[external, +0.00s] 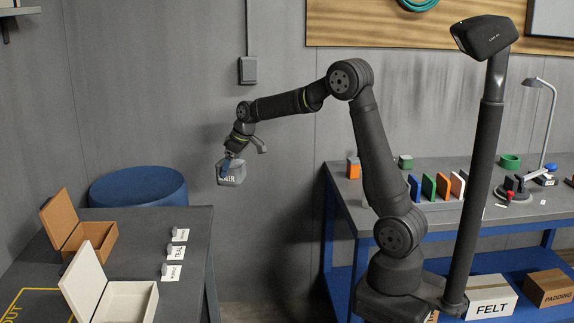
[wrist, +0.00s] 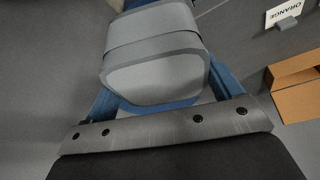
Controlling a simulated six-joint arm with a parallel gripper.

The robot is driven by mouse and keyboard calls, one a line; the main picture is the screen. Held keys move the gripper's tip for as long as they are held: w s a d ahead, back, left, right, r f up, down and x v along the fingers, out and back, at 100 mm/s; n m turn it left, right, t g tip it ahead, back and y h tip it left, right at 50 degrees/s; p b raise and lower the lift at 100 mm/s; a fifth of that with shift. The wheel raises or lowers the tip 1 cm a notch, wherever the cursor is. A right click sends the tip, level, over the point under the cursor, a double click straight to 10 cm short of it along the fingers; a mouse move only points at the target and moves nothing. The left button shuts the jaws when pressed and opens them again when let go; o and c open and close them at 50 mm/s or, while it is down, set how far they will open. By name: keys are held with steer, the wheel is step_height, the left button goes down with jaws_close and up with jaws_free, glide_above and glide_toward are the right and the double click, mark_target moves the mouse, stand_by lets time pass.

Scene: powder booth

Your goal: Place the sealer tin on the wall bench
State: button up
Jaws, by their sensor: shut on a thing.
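My gripper (external: 230,163) is shut on a grey block-like container (external: 232,176), held in the air between the left table and the bench at the back wall. Its dark-on-light label is only partly readable, so I cannot confirm that it is the sealer tin. In the wrist view, the grey container (wrist: 155,70) sits between the blue fingers, with a darker band across it. The bench along the back wall (external: 470,222) has a grey top and blue frame. It stands to the right of my gripper.
The bench carries an orange block (external: 353,168), a grey-green block (external: 405,161), upright coloured plates (external: 428,186) and a lamp (external: 546,120). A blue drum (external: 138,186) stands behind the left table (external: 190,255), which holds a brown open box (external: 95,245), a white open box (external: 128,300) and label cards.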

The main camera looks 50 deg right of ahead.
steer(key=s+a+r+n+g+y, duration=0.1)
steer(key=s+a+n, duration=0.2)
steer(key=a, duration=0.9)
steer(key=s+a+r+n+y, duration=0.1)
steer(key=s+a+n, duration=0.2)
steer(key=a, duration=0.8)
steer(key=s+a+r+n+g, duration=0.15)
steer(key=s+a, duration=0.25)
steer(key=a, duration=0.8)
steer(key=shift+n, duration=0.45)
steer(key=shift+s+a+f, duration=0.35)
steer(key=shift+a+f, duration=1.55)
steer(key=shift+f, duration=0.1)
steer(key=shift+s+a+f, duration=0.4)
steer(key=shift+a+f, duration=1.55)
steer(key=shift+s+a+f, duration=0.35)
steer(key=shift+a+f, duration=1.55)
steer(key=shift+f, duration=0.1)
steer(key=shift+f, duration=0.15)
steer(key=o, duration=1.3)
steer(key=shift+c, duration=0.2)
